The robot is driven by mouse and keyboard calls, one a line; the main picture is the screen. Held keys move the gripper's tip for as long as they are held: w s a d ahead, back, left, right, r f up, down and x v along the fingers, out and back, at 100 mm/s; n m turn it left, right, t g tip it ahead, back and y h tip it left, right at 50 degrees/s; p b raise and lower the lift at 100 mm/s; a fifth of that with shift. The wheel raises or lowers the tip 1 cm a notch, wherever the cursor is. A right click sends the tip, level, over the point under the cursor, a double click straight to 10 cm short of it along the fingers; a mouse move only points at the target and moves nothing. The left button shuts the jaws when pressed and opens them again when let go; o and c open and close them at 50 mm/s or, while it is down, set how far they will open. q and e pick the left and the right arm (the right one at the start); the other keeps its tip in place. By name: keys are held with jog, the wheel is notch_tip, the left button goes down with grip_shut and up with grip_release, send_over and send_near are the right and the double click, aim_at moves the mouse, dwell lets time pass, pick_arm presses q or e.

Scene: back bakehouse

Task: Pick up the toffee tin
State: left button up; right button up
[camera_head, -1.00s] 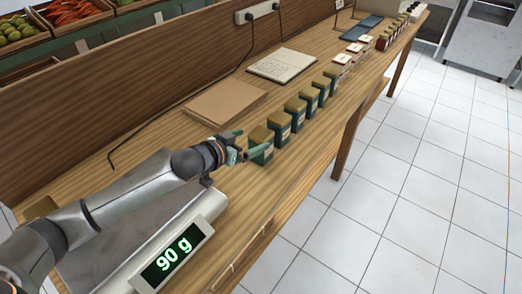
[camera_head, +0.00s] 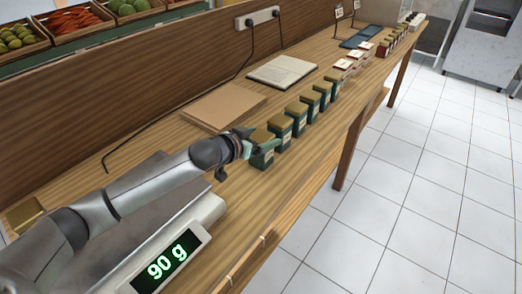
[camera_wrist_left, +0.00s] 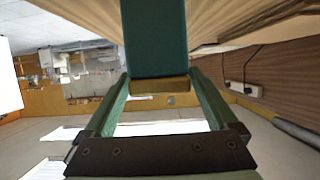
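Several dark green tins with gold lids stand in a row on the wooden bench. My left gripper (camera_head: 256,147) is at the nearest tin (camera_head: 264,159) of the row, with a green finger along its side. In the left wrist view, the green tin (camera_wrist_left: 154,38) with its gold lid (camera_wrist_left: 160,89) shows between the tips of my left gripper (camera_wrist_left: 159,80). The fingers stand apart, about the tin's width, and I see no clear grip. The tin is upright on the bench. Its label is too small to read. My right gripper is out of view.
A scale (camera_head: 208,211) reading 90 g stands near my left arm. Red-and-white packs (camera_head: 347,65) stand farther along. Another green tin (camera_head: 281,131) is close behind the nearest one.

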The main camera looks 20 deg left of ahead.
pick_arm(q)
jog(key=c, duration=1.4)
grip_shut()
jog(key=shift+r, duration=0.2)
